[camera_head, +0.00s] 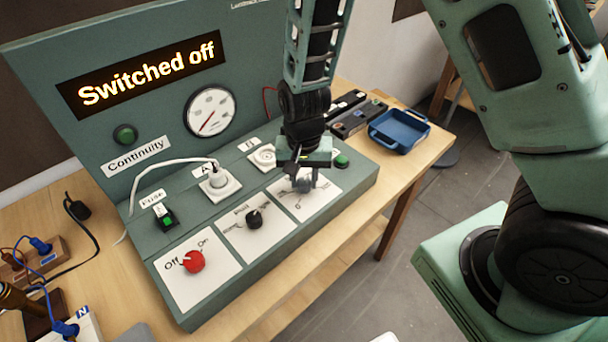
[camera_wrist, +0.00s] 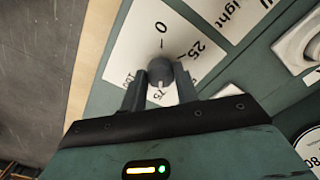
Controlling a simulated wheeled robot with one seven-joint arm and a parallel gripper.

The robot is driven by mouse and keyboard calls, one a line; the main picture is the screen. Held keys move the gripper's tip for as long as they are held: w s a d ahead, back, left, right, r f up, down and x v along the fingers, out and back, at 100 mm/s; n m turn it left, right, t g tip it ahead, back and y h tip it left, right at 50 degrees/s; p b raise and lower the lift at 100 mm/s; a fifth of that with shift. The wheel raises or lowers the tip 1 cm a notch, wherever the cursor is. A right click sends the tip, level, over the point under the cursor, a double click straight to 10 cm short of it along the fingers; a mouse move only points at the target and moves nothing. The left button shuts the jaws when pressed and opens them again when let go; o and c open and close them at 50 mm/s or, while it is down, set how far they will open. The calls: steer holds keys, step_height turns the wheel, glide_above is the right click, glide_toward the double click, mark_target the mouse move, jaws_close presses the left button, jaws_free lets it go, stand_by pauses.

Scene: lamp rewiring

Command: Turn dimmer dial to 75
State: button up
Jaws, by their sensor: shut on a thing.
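The dimmer dial (camera_wrist: 161,72) is a grey round knob on a white plate (camera_wrist: 155,28) printed with 0 and 25, and with partly covered marks below that look like 75 and 100. My gripper (camera_wrist: 160,84) is shut on the dial, one finger on each side. A pale mark shows on the knob's lower side, towards what looks like the 75; its exact setting is hard to read. In the head view my gripper (camera_head: 303,178) reaches down onto the dial (camera_head: 304,186) at the panel's right end and partly hides it.
The green panel (camera_head: 345,193) also carries a red Off/On knob (camera_head: 194,261), a black knob (camera_head: 254,219), a white plug (camera_head: 218,180) and a round gauge (camera_head: 210,111). Its display (camera_head: 146,74) reads "Switched off". A blue tray (camera_head: 398,131) stands behind, on the right.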

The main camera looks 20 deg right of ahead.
mark_target(304, 182)
steer(key=shift+w+m, duration=0.1)
steer(key=shift+m, duration=0.2)
steer(key=o, duration=1)
step_height(304, 182, up, 18)
steer(key=shift+f+b, duration=0.25)
steer(key=shift+b, duration=0.35)
steer(key=s+a+f+n, duration=0.1)
steer(key=s+a+n, duration=0.1)
steer(key=s+n, duration=0.2)
steer(key=s+a+f+n+b, duration=0.1)
steer(key=s+a+n, duration=0.1)
steer(key=s+n, duration=0.3)
steer(key=s+a+f+n+b, duration=0.1)
steer(key=s+n, duration=0.3)
steer(key=s, duration=0.7)
steer(key=shift+s+a+n+y, duration=0.1)
steer(key=shift+a+n+y, duration=0.2)
steer(key=shift+a, duration=0.3)
